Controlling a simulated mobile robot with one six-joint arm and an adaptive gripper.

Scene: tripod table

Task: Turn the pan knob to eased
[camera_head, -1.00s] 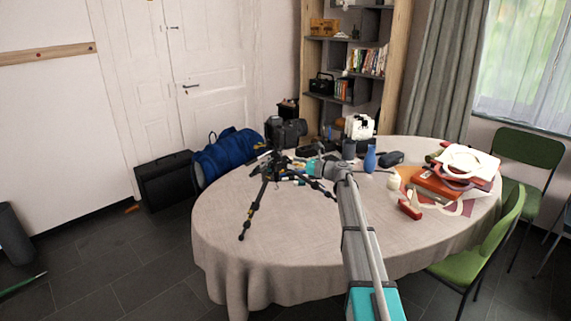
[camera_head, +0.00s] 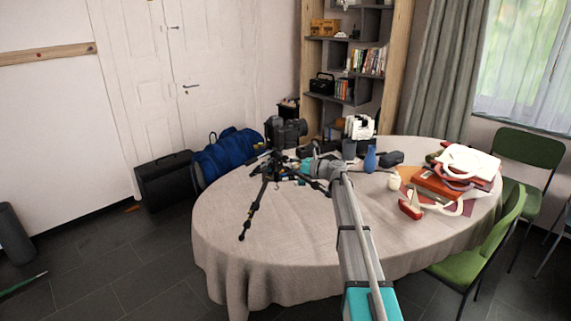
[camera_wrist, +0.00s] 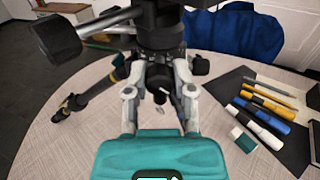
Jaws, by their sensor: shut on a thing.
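The black tripod (camera_head: 275,168) stands on the round table with its legs spread, and a black camera (camera_head: 285,131) is at its top. In the wrist view the tripod head (camera_wrist: 158,25) fills the top middle, with a black handle (camera_wrist: 58,37) out to the left. My gripper (camera_wrist: 159,72) reaches under the head, its two grey fingers on either side of a dark part below it. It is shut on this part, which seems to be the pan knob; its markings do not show. In the head view the wrist hides the contact.
Pens and markers (camera_wrist: 265,115) lie on a dark mat to the right. A blue vase (camera_head: 370,159) and a stack of red and white things (camera_head: 455,175) stand on the table's right side. The table front (camera_head: 285,235) is clear.

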